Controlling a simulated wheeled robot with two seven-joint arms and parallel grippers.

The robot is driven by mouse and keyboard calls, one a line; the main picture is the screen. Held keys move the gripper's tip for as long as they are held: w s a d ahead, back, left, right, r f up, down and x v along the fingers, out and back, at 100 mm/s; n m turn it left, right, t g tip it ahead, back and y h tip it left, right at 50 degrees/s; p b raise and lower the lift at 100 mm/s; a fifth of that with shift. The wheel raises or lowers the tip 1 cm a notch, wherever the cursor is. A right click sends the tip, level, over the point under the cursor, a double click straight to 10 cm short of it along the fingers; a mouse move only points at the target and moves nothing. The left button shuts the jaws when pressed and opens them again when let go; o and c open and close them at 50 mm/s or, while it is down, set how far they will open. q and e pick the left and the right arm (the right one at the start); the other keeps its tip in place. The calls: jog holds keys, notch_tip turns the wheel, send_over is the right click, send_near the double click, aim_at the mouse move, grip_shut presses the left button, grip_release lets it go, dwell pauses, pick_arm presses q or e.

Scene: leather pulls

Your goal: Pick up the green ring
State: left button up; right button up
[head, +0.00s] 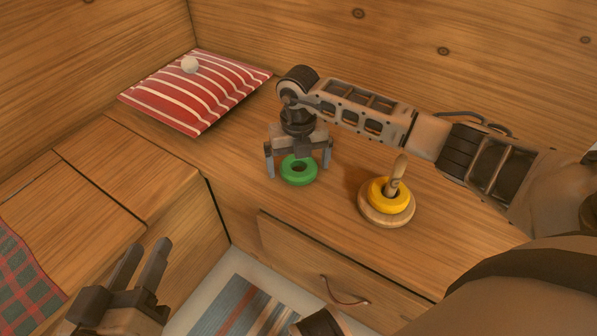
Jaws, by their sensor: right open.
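The green ring (299,180) lies flat on the wooden counter. My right gripper (298,166) points down over it, open, with one finger on each side of the ring. A gap shows between the fingers and the ring; whether the fingertips touch the counter I cannot tell. The palm hides part of the ring's far side. My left gripper (146,264) is low at the left, away from the ring, with its two fingers apart and nothing between them.
A wooden stacking base (372,217) with a peg and a yellow ring (377,195) around it stands right of the green ring. A drawer (300,262) with a leather pull (343,293) is below the counter.

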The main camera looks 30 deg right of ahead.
jog(key=c, duration=1.1)
jog(key=shift+o, duration=0.2)
jog(key=shift+r, duration=0.1)
